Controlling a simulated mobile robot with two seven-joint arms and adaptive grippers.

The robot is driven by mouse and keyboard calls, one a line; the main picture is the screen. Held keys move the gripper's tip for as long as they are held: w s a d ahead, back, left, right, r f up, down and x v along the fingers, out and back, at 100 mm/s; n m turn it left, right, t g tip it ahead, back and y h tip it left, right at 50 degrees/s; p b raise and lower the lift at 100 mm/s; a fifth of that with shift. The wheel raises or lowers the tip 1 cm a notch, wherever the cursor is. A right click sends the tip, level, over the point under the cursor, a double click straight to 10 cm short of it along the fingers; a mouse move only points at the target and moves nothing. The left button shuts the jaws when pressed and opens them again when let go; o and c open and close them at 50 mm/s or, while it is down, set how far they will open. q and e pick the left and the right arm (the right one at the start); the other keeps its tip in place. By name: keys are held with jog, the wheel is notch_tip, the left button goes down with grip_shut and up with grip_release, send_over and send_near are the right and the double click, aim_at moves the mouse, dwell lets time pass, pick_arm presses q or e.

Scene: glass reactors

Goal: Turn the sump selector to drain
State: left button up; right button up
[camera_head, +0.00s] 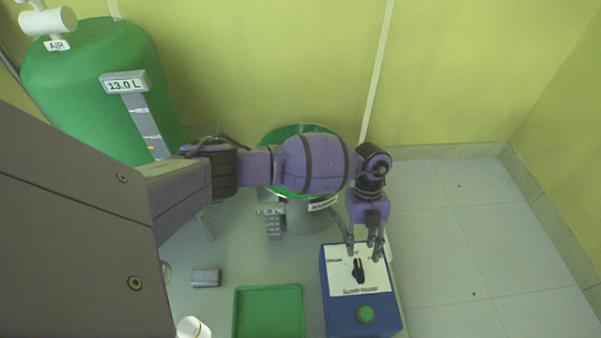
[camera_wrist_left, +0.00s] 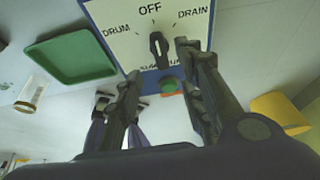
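The sump selector is a black knob (camera_head: 358,269) on the white plate of a blue box (camera_head: 362,315). In the left wrist view the knob (camera_wrist_left: 158,48) points up to OFF, with DRUM on the left and DRAIN on the right. My left gripper (camera_head: 363,250) hangs over the far part of the plate, fingers pointing down. In the left wrist view its fingers are apart, with the knob beyond and between the tips; I cannot tell whether they touch it. One finger hides part of the plate in the head view. My right gripper is not recognisable in either view.
A green button (camera_head: 366,314) sits on the box near the knob. A green tray (camera_head: 268,315) lies left of it, with a small grey block (camera_head: 206,278) and a white-capped container (camera_head: 192,327) farther left. A green-topped vessel (camera_head: 300,213) and large green tank (camera_head: 80,85) stand behind.

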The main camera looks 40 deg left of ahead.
aim_at(360, 269)
pick_arm(q)
jog(key=b+x, duration=0.3)
jog(key=x, duration=0.4)
jog(key=shift+d+f, duration=0.1)
jog(key=shift+f, duration=0.05)
jog(key=shift+w, duration=0.1)
grip_shut()
